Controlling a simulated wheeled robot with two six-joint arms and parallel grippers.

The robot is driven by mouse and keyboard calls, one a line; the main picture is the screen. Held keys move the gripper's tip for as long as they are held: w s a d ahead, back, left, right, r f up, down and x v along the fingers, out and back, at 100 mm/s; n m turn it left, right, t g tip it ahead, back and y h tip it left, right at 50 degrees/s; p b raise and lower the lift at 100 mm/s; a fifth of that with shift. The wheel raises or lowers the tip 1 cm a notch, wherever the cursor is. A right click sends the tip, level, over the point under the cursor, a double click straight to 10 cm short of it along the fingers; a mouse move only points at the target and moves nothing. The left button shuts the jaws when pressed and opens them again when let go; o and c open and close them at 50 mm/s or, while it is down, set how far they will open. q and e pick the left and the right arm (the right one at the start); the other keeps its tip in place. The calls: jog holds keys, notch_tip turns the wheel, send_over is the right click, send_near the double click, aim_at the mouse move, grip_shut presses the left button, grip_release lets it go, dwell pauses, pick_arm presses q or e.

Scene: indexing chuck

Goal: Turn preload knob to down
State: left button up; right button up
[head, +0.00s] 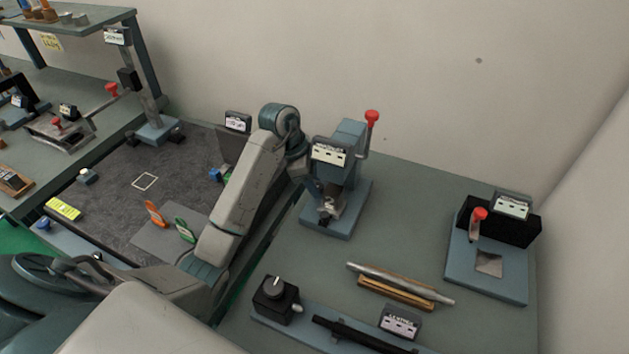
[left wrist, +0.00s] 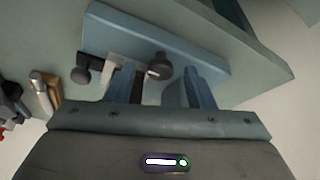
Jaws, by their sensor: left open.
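My left gripper (head: 322,203) reaches in at the blue fixture (head: 350,143) with the red-tipped lever, low at its front. In the left wrist view the gripper (left wrist: 162,82) is open and its two blue fingers point at the fixture's base plate (left wrist: 125,28). A dark round knob (left wrist: 158,68) with a light mark shows between the fingers, apparently clear of both. A second dark round knob (left wrist: 82,74) is left of the fingers. No label names the preload knob, so I cannot tell for sure which it is. In the head view the gripper hides much of the fixture's front.
A black box with a dial (head: 273,288) stands at the front. A metal rod (head: 385,279) lies behind a label stand (head: 400,322). Another blue fixture (head: 487,262) with a red-tipped lever stands at right. The grey table between them is clear.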

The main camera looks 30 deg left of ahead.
pick_arm(q)
jog(key=shift+f, duration=0.1)
jog(key=c, duration=1)
jog(key=shift+w+m, duration=0.1)
jog(key=shift+m, duration=0.2)
jog(key=shift+m+g, duration=0.3)
jog(key=shift+m, duration=0.2)
jog(key=shift+w+r+m+g+h+p, duration=0.1)
jog(key=shift+r+m+g+h+p, duration=0.2)
jog(key=shift+m+p, duration=0.5)
jog(key=m+p, duration=0.2)
jog(key=m+g+p, duration=0.1)
jog(key=m+p, duration=0.1)
jog(key=p, duration=0.1)
jog(key=shift+w+r+g, duration=0.1)
jog(key=shift+w+g, duration=0.1)
jog(key=shift+g, duration=0.1)
jog(key=shift+w+f+m+g+p, duration=0.1)
jog(key=shift+f+m+g+p, duration=0.1)
jog(key=shift+m+p, duration=0.4)
jog(key=shift+f+m+g+p, duration=0.1)
jog(key=shift+m+g+p, duration=0.1)
jog(key=shift+m+p, duration=0.35)
